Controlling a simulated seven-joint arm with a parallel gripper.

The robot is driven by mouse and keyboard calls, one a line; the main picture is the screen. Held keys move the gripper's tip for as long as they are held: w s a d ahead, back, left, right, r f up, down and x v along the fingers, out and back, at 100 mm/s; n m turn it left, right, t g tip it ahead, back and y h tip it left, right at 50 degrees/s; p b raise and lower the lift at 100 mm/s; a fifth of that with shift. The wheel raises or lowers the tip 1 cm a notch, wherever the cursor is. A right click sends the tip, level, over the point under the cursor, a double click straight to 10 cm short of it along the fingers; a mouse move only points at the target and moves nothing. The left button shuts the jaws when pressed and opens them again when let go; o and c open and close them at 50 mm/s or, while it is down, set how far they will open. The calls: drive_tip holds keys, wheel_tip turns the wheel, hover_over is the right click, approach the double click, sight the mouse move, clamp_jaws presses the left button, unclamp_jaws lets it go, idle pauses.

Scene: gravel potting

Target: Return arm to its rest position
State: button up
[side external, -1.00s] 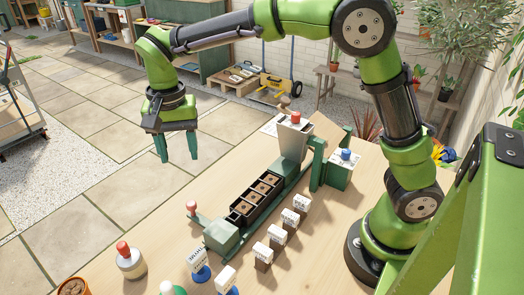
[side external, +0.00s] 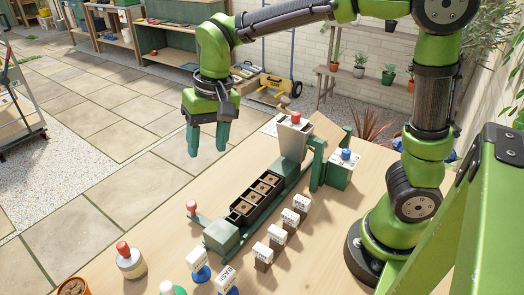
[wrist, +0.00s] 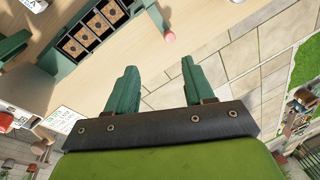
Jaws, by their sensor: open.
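My gripper (side external: 207,139) is open and empty, raised in the air beyond the far left edge of the wooden table in the side view. Its two green fingers point down and stand apart. In the wrist view the gripper (wrist: 158,88) shows nothing between its fingers but paving and the table edge. My green arm reaches across the upper part of the side view from its base at the right of the table.
A black tray with several brown cells (side external: 258,194) sits in a green rig on the table (side external: 150,228). A hopper (side external: 294,140), white labelled blocks (side external: 278,236) and a red-topped bottle (side external: 130,262) stand around it. Air around the gripper is clear.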

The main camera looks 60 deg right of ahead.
drive_tip(key=s+d+r+t, duration=0.3)
drive_tip(key=s+d+t, duration=0.2)
drive_tip(key=s+d, duration=0.4)
drive_tip(key=shift+s+n+t, duration=0.3)
drive_tip(key=shift+s, duration=1.85)
